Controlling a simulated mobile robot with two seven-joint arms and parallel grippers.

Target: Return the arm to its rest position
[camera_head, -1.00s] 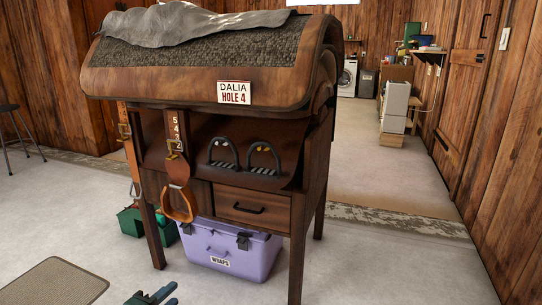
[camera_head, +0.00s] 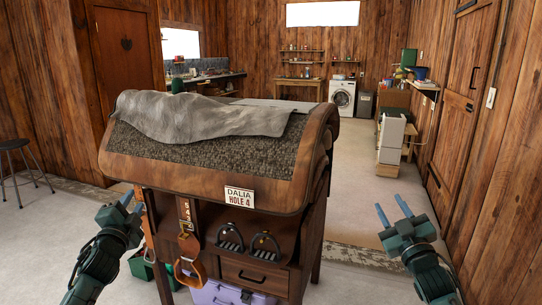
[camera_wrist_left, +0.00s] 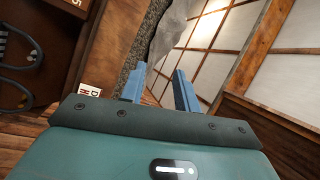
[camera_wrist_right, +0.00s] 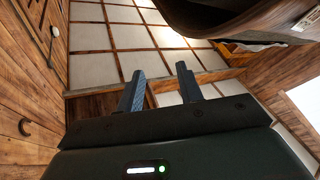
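My left gripper (camera_head: 132,204) is raised at the left front of the wooden saddle stand, with its fingers apart and nothing between them. It also shows open in the left wrist view (camera_wrist_left: 159,88). My right gripper (camera_head: 394,212) is raised to the right of the stand, clear of it. Its fingers are apart and empty, as the right wrist view (camera_wrist_right: 158,90) also shows. The saddle stand (camera_head: 200,178) fills the middle of the head view, and a grey cloth (camera_head: 200,117) lies over its dark padded top.
A label (camera_head: 239,196) reads "DALIA HOLE 4". A purple box (camera_head: 222,293) sits under the stand. A stool (camera_head: 20,165) stands far left. A washing machine (camera_head: 342,97) is at the back. Floor is free right of the stand.

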